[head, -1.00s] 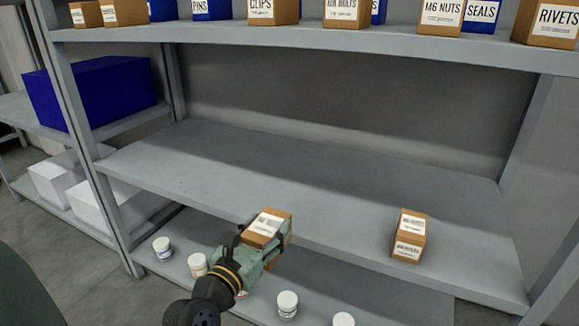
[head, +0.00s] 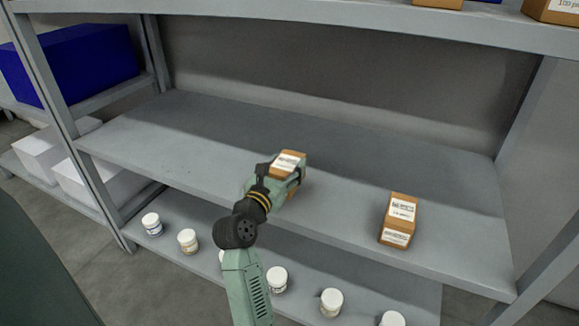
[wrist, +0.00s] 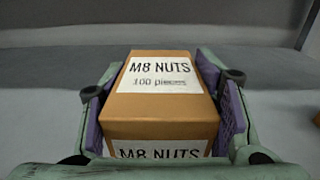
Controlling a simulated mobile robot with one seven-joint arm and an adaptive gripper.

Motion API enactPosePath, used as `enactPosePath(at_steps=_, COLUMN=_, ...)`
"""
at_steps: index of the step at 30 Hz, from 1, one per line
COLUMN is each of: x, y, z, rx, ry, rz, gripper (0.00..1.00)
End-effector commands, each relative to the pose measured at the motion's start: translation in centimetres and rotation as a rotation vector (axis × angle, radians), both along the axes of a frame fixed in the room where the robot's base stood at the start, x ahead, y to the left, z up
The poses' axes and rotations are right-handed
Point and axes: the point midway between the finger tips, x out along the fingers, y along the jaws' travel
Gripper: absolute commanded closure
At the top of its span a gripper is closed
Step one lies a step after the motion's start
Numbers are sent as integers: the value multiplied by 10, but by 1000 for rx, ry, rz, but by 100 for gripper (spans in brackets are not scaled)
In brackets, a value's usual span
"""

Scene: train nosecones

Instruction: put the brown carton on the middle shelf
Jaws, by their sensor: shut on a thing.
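My gripper (head: 278,178) is shut on a brown carton (head: 290,160) with a white label. In the wrist view the carton (wrist: 155,115) reads "M8 NUTS, 100 pieces" and sits upright between the purple finger pads, one on each side. In the head view it is over the front half of the middle shelf (head: 210,130); my gripper hides its lower part, so I cannot tell whether it touches the shelf. A second brown carton (head: 400,219) with white labels stands on the middle shelf to the right, near the front edge.
The middle shelf is bare to the left and behind. The upper shelf (head: 300,16) hangs above with cartons at its right. Several white jars (head: 331,301) stand on the lower shelf. Shelf posts (head: 62,120) rise at both sides. A blue box (head: 70,65) is at far left.

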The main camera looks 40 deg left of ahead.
Motion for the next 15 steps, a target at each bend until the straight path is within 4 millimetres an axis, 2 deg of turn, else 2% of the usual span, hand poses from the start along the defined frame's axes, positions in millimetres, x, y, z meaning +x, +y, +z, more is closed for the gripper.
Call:
enactPosePath(at_steps=3, x=19, y=6, z=1, rx=2, ry=-3, rz=-1, gripper=91)
enactPosePath(at_steps=6, x=27, y=8, z=-1, rx=1, ry=-3, rz=0, gripper=91)
enactPosePath(at_steps=8, x=28, y=9, z=-4, rx=0, ry=-2, rz=0, gripper=91)
enactPosePath(at_steps=15, x=28, y=9, z=-33, rx=0, ry=-2, rz=1, gripper=91)
